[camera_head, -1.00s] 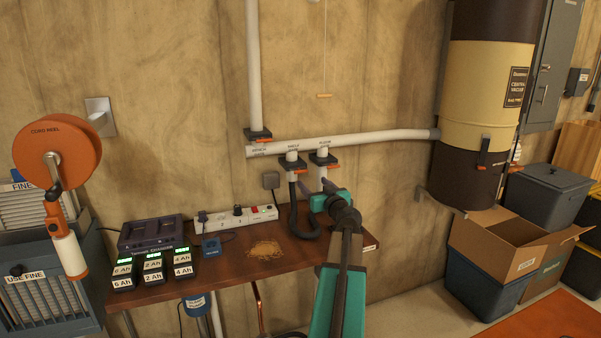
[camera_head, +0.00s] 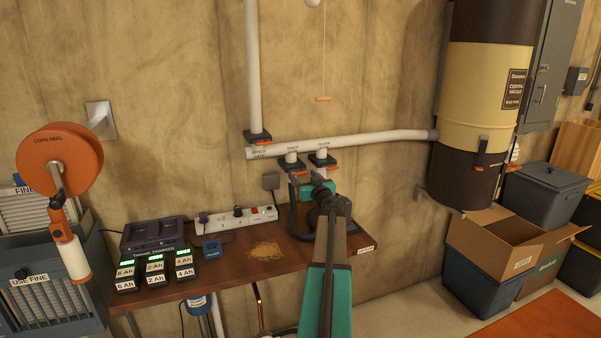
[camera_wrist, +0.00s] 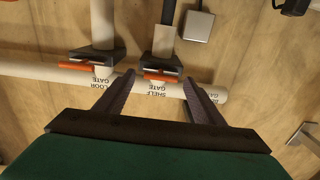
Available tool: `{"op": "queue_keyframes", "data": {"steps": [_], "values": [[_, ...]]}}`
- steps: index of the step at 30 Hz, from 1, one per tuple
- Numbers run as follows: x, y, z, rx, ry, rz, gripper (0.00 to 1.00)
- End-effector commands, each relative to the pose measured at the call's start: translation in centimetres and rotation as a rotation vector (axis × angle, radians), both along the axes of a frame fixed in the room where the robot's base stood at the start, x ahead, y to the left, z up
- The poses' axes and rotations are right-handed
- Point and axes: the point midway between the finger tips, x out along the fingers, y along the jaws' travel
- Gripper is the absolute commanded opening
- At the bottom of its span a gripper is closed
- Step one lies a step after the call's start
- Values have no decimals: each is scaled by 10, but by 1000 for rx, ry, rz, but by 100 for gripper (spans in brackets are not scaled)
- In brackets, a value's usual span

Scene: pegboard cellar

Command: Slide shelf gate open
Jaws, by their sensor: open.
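The shelf gate (camera_head: 291,163) is a dark block with an orange tab on a white pipe stub, below the horizontal pipe. In the wrist view, which is upside down, the shelf gate (camera_wrist: 160,68) and its tab sit between my two dark fingers. My gripper (camera_wrist: 161,80) is open, with one fingertip on each side of the tab; contact cannot be told. In the head view my gripper (camera_head: 297,177) is just below the shelf gate, with the teal wrist behind it.
The floor gate (camera_head: 321,160) is close on the right and the bench gate (camera_head: 258,137) is up on the left. Below is a wooden bench (camera_head: 225,280) with a power strip (camera_head: 238,218), a charger (camera_head: 152,234) and several batteries. A black hose (camera_head: 295,218) hangs beside my gripper.

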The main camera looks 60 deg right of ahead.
Motion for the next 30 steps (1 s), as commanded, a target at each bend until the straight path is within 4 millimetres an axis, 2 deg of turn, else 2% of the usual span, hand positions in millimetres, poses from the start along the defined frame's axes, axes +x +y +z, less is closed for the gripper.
{"op": "queue_keyframes", "data": {"steps": [9,24,30], "values": [[22,-16,1,0,0,2,62],[28,-18,0,0,0,2,62],[28,-18,0,0,0,2,29]]}}
